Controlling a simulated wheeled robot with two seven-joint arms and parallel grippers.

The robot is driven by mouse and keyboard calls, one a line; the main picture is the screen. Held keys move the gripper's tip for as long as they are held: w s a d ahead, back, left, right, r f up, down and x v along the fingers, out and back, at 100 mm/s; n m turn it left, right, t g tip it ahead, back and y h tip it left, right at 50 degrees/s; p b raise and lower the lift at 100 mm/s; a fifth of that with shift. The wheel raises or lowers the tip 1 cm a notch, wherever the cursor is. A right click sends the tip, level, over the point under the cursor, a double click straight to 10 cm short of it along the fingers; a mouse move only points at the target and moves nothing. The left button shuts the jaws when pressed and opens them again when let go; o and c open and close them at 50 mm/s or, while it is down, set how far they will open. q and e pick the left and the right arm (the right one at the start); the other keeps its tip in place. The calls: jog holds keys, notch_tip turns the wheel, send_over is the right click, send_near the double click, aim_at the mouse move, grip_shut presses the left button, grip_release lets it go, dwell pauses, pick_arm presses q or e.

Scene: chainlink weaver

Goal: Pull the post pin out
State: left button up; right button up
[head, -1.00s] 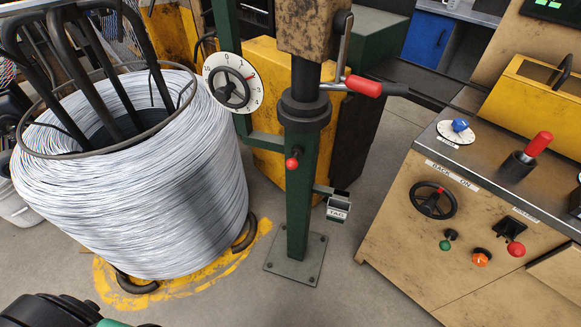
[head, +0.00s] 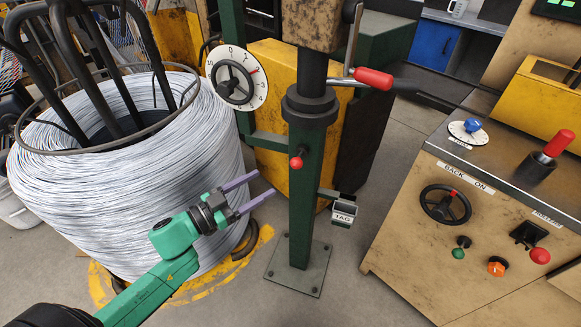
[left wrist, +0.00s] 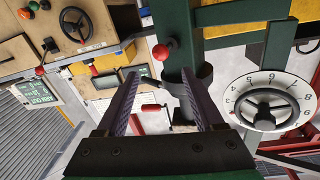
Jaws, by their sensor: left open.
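The post pin (head: 296,162) is a small red ball knob on the front of the green post (head: 303,220), below the black collar. It also shows in the left wrist view (left wrist: 164,52), sticking out from the post. My left gripper (head: 264,183) is open and empty, with its purple fingers pointing toward the post. In the head view it is left of and a little below the knob, apart from it. In the left wrist view the knob lies beyond the fingertips (left wrist: 159,75), a little above their gap. My right gripper is not in view.
A large wire coil (head: 130,180) stands behind the left arm. A numbered dial (head: 237,78) and a red-gripped lever (head: 373,78) are above the knob. A TAG holder (head: 343,212) juts out right of the post. A control console (head: 400,230) stands at the right.

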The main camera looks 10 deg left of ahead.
aim_at(292, 166)
pick_arm(q)
jog(key=x, duration=1)
jog(key=shift+w+d, duration=0.2)
jog(key=shift+w, duration=0.1)
grip_shut()
dwell(0.7)
